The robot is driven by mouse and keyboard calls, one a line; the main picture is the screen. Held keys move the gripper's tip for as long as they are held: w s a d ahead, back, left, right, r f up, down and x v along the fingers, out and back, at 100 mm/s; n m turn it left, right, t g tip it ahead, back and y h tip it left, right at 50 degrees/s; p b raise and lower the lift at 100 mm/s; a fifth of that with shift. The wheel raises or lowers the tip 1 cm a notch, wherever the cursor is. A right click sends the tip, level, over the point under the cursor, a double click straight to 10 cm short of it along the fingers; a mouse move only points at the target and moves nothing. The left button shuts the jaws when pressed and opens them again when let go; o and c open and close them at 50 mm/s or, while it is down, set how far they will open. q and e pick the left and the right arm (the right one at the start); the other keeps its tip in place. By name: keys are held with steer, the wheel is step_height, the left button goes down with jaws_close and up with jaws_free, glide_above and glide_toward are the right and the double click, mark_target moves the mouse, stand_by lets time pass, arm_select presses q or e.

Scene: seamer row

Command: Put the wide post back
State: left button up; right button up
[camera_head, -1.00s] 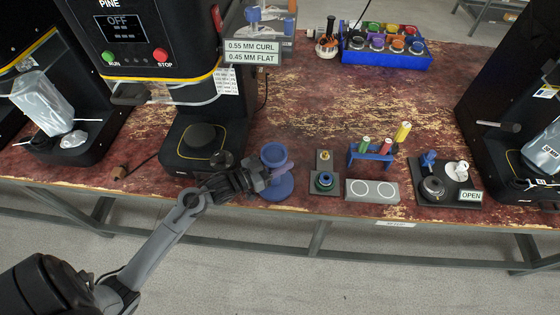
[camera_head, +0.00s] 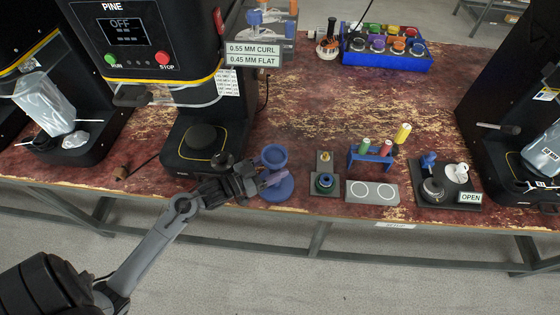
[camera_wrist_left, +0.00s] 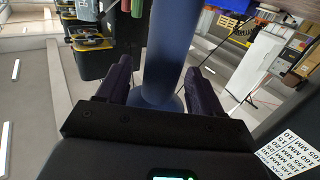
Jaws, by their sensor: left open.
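A blue stand with a round cup-like top and a wide round base (camera_head: 274,156) is upright near the table's front edge. My left gripper (camera_head: 266,180) is at its stem from the left front. In the left wrist view the open fingers lie on either side of the blue column (camera_wrist_left: 170,45), with gaps visible. I cannot tell which item is the wide post. My right gripper is not in view.
A dark plate with a blue-ringed part (camera_head: 324,183) and a grey block with two circles (camera_head: 372,191) lie right of the stand. A plate with an OPEN sign (camera_head: 470,197) is farther right. The seamer (camera_head: 200,150) stands left.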

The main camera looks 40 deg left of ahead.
arm_select(q)
steer(key=p+v, duration=0.1)
steer(key=v, duration=0.8)
steer(key=d+f+n+g+y, duration=0.1)
steer(key=d+f+g+y, duration=0.1)
steer(key=d+f+y, duration=0.1)
steer(key=shift+w+d+f+g, duration=0.1)
steer(key=shift+w+d+g, duration=0.05)
steer(key=shift+g, duration=0.15)
steer(key=s+d+f+g+y, duration=0.1)
steer(key=s+d+g, duration=0.4)
steer(key=s, duration=0.2)
steer(key=s+d+f+n+g+y, duration=0.1)
steer(key=s+d+g+y, duration=0.1)
steer(key=s+d+g, duration=0.2)
steer(key=s+g, duration=0.1)
steer(key=s, duration=0.1)
steer(key=shift+s+d+g, duration=0.4)
steer(key=shift+r+p, duration=0.1)
steer(key=shift+p, duration=0.2)
